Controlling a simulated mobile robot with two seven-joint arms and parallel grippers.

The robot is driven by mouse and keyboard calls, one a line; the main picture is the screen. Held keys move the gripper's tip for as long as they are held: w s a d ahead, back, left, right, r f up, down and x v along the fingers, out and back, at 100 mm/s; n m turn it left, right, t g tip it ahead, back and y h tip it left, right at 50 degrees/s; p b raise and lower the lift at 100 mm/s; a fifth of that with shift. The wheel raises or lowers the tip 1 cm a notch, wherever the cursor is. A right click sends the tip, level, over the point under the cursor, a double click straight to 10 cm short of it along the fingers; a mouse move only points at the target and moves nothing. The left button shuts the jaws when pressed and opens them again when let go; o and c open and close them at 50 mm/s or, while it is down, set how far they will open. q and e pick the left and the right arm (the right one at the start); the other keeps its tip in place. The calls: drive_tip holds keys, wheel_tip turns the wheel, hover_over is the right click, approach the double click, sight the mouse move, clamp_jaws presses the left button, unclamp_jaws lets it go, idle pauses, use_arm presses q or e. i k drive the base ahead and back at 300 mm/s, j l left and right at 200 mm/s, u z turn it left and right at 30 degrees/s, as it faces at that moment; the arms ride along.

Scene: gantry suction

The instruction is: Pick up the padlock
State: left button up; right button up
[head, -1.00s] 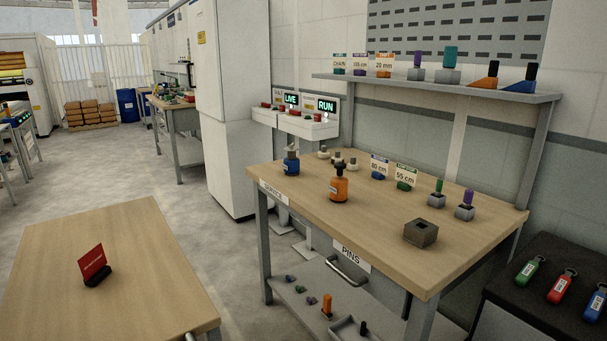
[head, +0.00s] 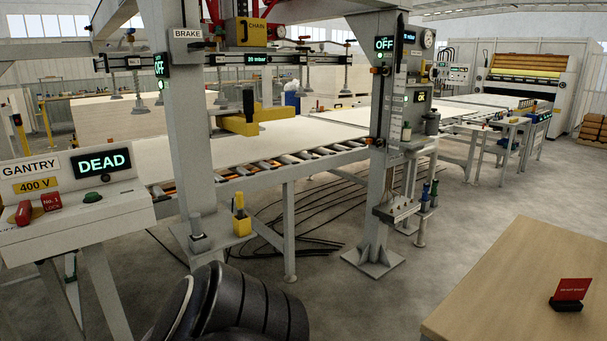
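No padlock can be made out for certain. A small red piece marked "No.1 LOCK" (head: 51,202) sits on the sloping front of the gantry control box (head: 110,211) at the left. Whether it is a padlock or a label I cannot tell. A red switch handle (head: 23,213) is beside it, and the box's display (head: 101,163) reads DEAD. Neither gripper shows. A dark, rounded link of one of my arms fills the bottom middle of the view and hides the floor there.
A wooden table (head: 520,265) with a red sign (head: 573,289) on a black base stands at the lower right. Grey gantry posts (head: 376,190) rise ahead by a roller conveyor (head: 290,160). Cables (head: 325,205) lie on the floor behind. Grey floor (head: 440,230) is open between gantry and table.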

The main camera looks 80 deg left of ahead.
sight(51, 202)
drive_tip(key=u, duration=3.95)
drive_tip(key=i+j+z, duration=0.25)
drive_tip(key=i+l, duration=0.1)
